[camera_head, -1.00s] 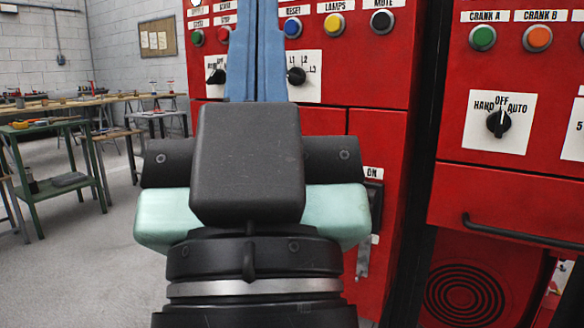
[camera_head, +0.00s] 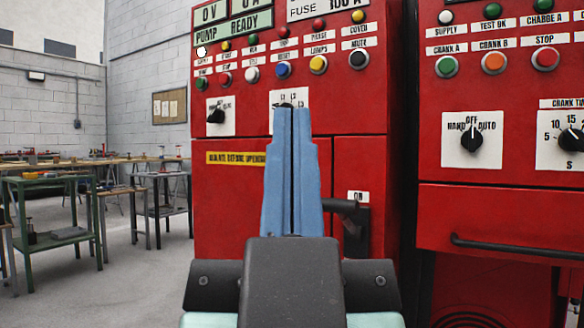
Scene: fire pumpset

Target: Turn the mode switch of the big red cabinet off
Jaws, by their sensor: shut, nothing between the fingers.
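Two red cabinets stand side by side, the left cabinet (camera_head: 350,180) and the right cabinet (camera_head: 480,215). The left cabinet has a black rotary switch (camera_head: 215,115) on a white plate; its small labels are hard to read. The right cabinet has a black HAND/OFF/AUTO switch (camera_head: 471,138); its knob appears upright, near OFF. My gripper (camera_head: 291,110) has its blue fingers shut and empty. In the picture, its tips overlap the left cabinet's L1/L2/L3 selector plate (camera_head: 276,98), hiding most of its knob. I cannot tell whether they touch it. The tips lie right of the left cabinet's rotary switch.
Coloured buttons such as the yellow one (camera_head: 318,65) line the panel above. A black lever handle (camera_head: 355,225) juts out right of my fingers. A dark handle bar (camera_head: 515,245) crosses the right cabinet. Workbenches (camera_head: 60,185) stand left over open floor.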

